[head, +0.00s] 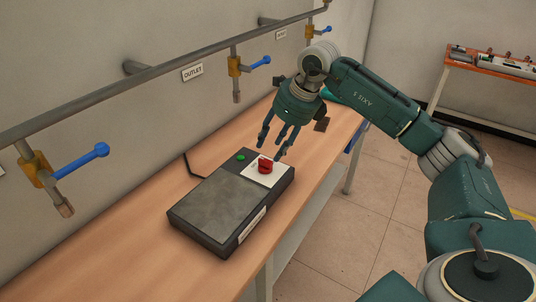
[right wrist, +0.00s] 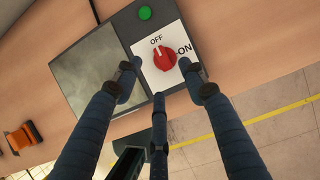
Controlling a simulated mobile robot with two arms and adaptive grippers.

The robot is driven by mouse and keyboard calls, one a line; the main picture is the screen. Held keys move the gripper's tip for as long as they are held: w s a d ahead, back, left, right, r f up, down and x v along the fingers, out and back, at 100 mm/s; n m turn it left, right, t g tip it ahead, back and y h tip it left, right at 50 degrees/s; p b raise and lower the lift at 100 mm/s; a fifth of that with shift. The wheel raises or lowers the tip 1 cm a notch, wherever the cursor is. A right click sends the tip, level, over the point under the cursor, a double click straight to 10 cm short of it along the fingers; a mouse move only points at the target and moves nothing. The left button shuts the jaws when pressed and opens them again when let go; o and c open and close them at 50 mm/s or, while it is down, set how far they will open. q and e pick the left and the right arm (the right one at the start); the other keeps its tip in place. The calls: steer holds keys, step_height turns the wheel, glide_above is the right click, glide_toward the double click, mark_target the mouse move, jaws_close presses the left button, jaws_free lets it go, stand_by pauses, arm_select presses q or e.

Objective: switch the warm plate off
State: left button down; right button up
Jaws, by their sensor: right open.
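The warm plate (head: 215,205) is a dark flat box with a grey top, lying on the wooden bench. Its red knob (head: 265,165) sits on a white panel (right wrist: 183,75) marked OFF and ON. In the right wrist view, a small pale mark on the red knob (right wrist: 165,60) seems to lie on its side towards OFF; the exact setting is hard to tell. A green lamp (right wrist: 145,13) is beside the panel. My right gripper (head: 273,148) is open and empty just above the knob, its three fingers spread around it with visible gaps. My left gripper is out of view.
A pipe (head: 160,65) with blue-handled valves (head: 88,163) runs along the wall above the bench (head: 110,255). A small dark item (head: 322,124) lies behind the plate. In the right wrist view, an orange object (right wrist: 22,137) shows at the left.

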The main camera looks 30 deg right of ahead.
steer(key=v, duration=0.5)
steer(key=shift+r, duration=0.15)
stand_by(0.3)
